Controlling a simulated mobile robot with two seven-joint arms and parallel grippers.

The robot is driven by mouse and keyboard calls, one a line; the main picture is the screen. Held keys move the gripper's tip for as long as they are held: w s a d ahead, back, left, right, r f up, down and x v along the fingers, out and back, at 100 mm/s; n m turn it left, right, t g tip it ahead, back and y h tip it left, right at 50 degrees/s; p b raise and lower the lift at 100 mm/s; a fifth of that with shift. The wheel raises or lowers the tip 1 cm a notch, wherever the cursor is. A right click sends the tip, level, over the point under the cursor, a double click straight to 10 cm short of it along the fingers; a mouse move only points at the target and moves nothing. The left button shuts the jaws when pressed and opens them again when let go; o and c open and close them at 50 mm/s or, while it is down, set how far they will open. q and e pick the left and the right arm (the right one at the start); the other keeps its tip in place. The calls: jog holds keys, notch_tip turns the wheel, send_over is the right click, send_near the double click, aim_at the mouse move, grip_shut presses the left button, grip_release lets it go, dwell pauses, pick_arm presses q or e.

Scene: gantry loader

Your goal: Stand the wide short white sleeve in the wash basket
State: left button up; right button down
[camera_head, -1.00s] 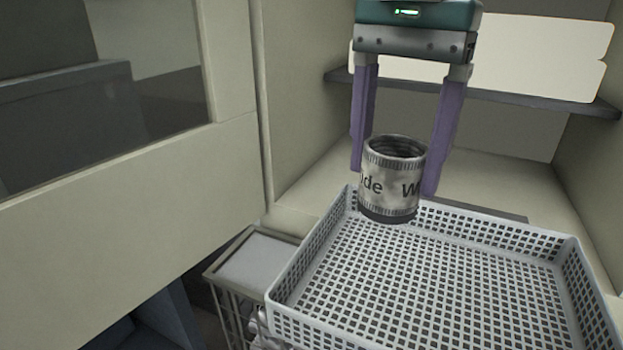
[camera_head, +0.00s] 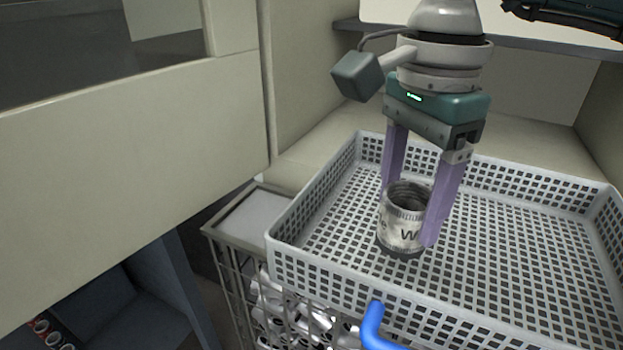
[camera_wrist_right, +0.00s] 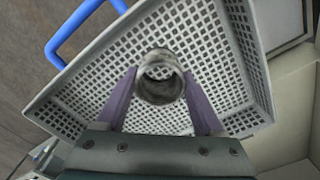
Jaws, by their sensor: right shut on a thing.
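The wide short white sleeve (camera_head: 400,236), with dark lettering and grey patches, is upright between the purple fingers of my right gripper (camera_head: 416,218). The gripper is shut on it. The sleeve is inside the outline of the white wash basket (camera_head: 575,185), near its front left. Whether its base touches the basket floor I cannot tell. In the right wrist view the sleeve's open end (camera_wrist_right: 160,78) shows between the fingers, with the basket floor mesh behind it. The basket is otherwise empty where I see it. My left gripper is not in view.
A blue handle (camera_head: 374,330) is at the basket's front. A wire bin (camera_head: 238,290) holding several metallic pieces stands below left. A cream panel (camera_head: 120,170) fills the left, and cabinet walls and a shelf (camera_head: 350,25) are behind.

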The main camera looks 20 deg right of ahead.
aim_at(402, 232)
notch_tip(402, 232, down, 5)
jog(key=b, duration=0.3)
jog(key=shift+r, duration=0.25)
jog(key=shift+f, duration=0.2)
grip_release()
jog(key=shift+r, duration=0.1)
jog(key=shift+r, duration=0.15)
notch_tip(402, 232, up, 12)
jog(key=shift+b, duration=0.65)
